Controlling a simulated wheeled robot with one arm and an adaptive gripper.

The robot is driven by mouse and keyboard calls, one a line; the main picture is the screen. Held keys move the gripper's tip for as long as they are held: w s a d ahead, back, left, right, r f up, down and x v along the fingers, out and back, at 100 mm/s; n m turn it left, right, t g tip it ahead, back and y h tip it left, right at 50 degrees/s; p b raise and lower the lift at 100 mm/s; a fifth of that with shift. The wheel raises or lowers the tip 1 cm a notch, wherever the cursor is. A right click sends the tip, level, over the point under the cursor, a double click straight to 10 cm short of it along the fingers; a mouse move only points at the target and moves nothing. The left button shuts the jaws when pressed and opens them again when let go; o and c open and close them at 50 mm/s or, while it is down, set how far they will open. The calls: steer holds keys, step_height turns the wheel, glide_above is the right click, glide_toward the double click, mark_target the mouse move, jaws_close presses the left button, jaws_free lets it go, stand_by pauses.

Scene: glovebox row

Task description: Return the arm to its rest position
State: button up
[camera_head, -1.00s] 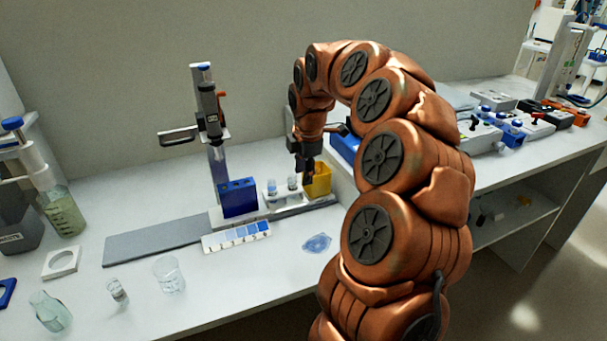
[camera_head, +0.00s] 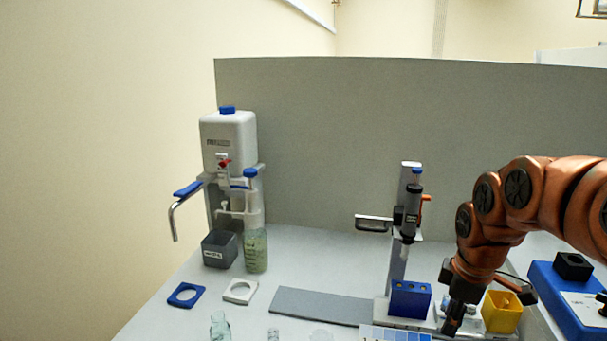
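My arm, copper-brown, comes in from the right edge of the head view and bends down over the bench. My gripper (camera_head: 453,325) points down at its end, in front of a white rack and left of a yellow bin (camera_head: 502,311). Its fingers are dark and small, and I cannot tell whether they are apart or closed. No held thing shows at the fingertips.
A blue block with holes (camera_head: 409,299) and a stand with a pipette (camera_head: 408,215) are left of my gripper. A blue device (camera_head: 570,305) is at right. A dispenser (camera_head: 229,150), green-tinged bottle (camera_head: 255,249) and grey bin (camera_head: 219,249) stand at left. A grey mat (camera_head: 318,306) lies between.

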steer(key=s+a+m+g+p, duration=0.1)
steer(key=s+a+m, duration=0.4)
steer(key=s, duration=0.7)
steer(key=s+a+m+g+p, duration=0.2)
steer(key=s+a+m+p, duration=0.2)
steer(key=s, duration=0.9)
steer(key=a+m, duration=0.1)
steer(key=m, duration=0.1)
steer(key=shift+s+r+m+p, duration=0.2)
steer(key=shift+r+m+p, duration=0.05)
steer(key=shift+m+p, duration=0.15)
